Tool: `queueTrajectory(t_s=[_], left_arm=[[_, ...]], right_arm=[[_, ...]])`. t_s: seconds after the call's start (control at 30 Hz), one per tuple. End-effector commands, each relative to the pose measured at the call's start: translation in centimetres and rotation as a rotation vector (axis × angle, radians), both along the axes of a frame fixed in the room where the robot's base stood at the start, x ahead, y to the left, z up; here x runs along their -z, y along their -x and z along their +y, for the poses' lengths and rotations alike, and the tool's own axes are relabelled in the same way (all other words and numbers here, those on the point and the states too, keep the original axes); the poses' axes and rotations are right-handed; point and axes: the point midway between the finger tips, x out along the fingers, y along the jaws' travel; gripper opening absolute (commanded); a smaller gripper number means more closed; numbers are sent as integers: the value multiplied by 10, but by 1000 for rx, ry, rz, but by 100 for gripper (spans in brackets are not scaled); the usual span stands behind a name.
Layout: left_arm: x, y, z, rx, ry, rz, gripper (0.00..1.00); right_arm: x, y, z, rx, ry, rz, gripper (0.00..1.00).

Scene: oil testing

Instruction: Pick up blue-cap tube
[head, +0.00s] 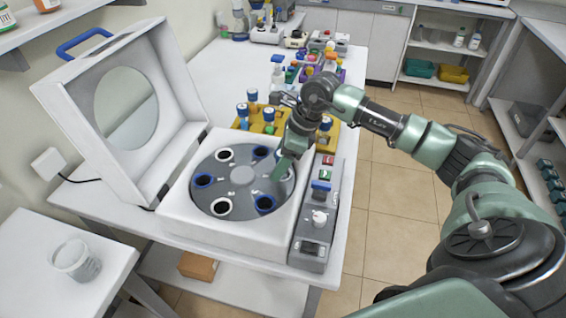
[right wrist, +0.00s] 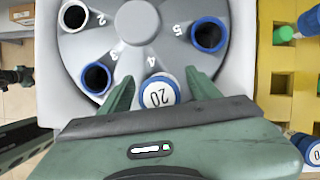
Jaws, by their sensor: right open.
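A blue-cap tube with "20" on its white top (right wrist: 158,92) sits in a slot of the grey centrifuge rotor (head: 240,176), which also shows in the right wrist view (right wrist: 137,22). My right gripper (head: 284,166) is above the rotor's right side. In the right wrist view its two fingers (right wrist: 160,80) are open, one on each side of the cap. I cannot tell whether they touch it. In the head view my gripper hides this tube. My left gripper is not in view.
The centrifuge lid (head: 62,92) stands open at the left. A yellow rack (head: 257,127) with several blue-cap tubes is behind and right of the rotor. A grey control panel (head: 311,232) lies along the right side. A glass beaker (head: 75,260) stands on the left table.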

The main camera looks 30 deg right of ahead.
Motion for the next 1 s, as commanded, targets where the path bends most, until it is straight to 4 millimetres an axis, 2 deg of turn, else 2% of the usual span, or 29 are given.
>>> queueTrajectory(t_s=[0.27,0.5,0.83,1.0], left_arm=[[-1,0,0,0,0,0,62],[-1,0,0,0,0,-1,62],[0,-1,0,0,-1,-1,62],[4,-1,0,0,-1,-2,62]], right_arm=[[5,-1,2,-1,0,0,62],[4,-1,1,-1,0,0,0],[1,-2,1,-1,-1,-2,0],[-13,-2,1,-1,1,-6,0]])
